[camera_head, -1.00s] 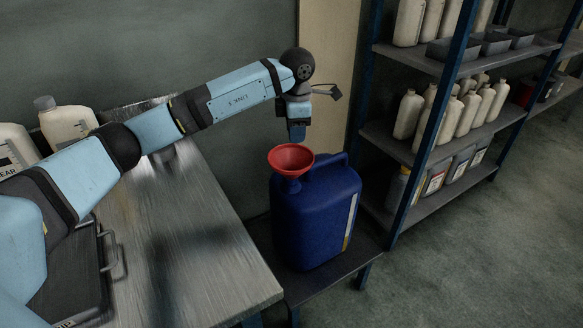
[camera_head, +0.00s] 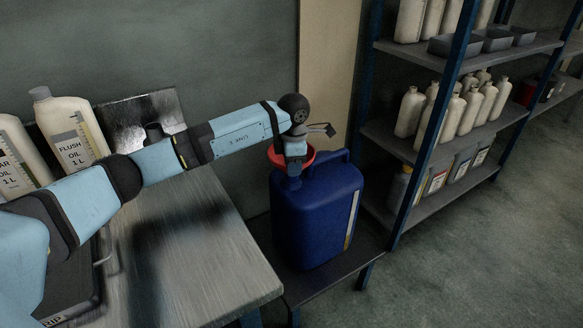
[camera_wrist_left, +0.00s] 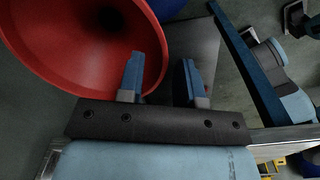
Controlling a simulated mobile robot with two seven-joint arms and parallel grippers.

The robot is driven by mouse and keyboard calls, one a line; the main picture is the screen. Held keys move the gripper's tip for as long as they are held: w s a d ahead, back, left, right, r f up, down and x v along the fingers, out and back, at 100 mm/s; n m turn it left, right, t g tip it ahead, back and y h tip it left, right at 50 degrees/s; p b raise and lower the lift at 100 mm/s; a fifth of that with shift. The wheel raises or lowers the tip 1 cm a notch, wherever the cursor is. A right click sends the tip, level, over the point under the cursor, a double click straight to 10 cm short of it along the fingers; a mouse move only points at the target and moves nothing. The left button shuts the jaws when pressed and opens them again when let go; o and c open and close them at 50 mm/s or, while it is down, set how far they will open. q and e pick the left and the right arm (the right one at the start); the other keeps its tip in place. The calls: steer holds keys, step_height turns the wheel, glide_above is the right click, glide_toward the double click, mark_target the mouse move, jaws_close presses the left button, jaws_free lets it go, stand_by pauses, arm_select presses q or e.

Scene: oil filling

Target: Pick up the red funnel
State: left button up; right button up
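The red funnel (camera_head: 309,156) sits on top of the blue jug (camera_head: 312,215), at its left side. My left gripper (camera_head: 293,170) is lowered in front of the funnel and hides its middle. In the left wrist view, the red funnel (camera_wrist_left: 75,60) fills the upper left. There, my left gripper (camera_wrist_left: 161,75) is open, with a clear gap between its fingers. One finger overlaps the inside of the funnel's cone, and the rim's edge shows between the fingers. I cannot tell whether they touch it.
The jug stands on a low dark stand (camera_head: 330,279) beside the metal workbench (camera_head: 215,262). Cream bottles (camera_head: 75,132) stand at the bench's back left. A shelf rack (camera_head: 445,202) with several bottles is to the right. The floor at right is clear.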

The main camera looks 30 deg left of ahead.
arm_select(q)
steer(key=shift+r, duration=0.1)
steer(key=c, duration=0.5)
jaws_close()
arm_select(e)
steer(key=shift+d+f, duration=0.1)
steer(key=shift+f, duration=0.2)
